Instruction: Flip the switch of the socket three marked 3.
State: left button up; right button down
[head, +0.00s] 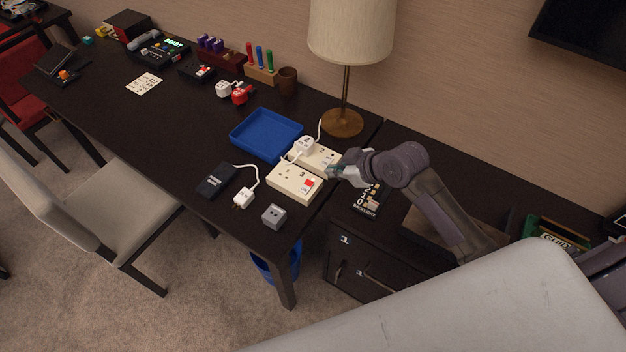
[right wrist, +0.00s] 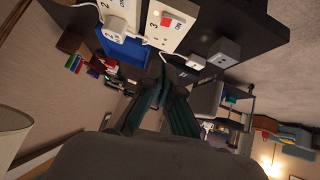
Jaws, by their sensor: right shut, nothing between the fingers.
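Socket three (head: 283,178), a cream box marked 3, lies near the desk's right end with a red switch (head: 309,184) and no plug in it. In the right wrist view, socket three (right wrist: 177,36) shows its red switch (right wrist: 166,21) and the word ON. Socket two (head: 325,154) stands just behind, with a white plug (head: 304,144) in it. My right gripper (head: 332,171) is shut and empty, beside and above the right side of socket three. The wrist view shows its closed fingers (right wrist: 162,78) apart from the switch. My left gripper is not in view.
A blue tray (head: 240,138) lies left of the sockets. A lamp (head: 342,122) stands behind. A black power adapter (head: 216,181), a loose white plug (head: 243,198) and a grey cube (head: 273,216) lie in front. The desk's middle is mostly clear.

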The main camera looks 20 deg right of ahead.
jog(key=shift+a, duration=0.1)
jog(key=p, duration=0.1)
send_over(305, 181)
jog(key=s, duration=0.3)
jog(key=f, duration=0.4)
jog(key=d+f, duration=0.1)
jog(key=f, duration=0.2)
jog(key=shift+w, duration=0.15)
notch_tip(305, 181, down, 3)
jog(key=shift+d+r, duration=0.15)
jog(key=shift+d+f+p, duration=0.1)
jog(key=shift+f+p, duration=0.2)
jog(key=shift+f, duration=0.35)
jog(key=shift+w, duration=0.1)
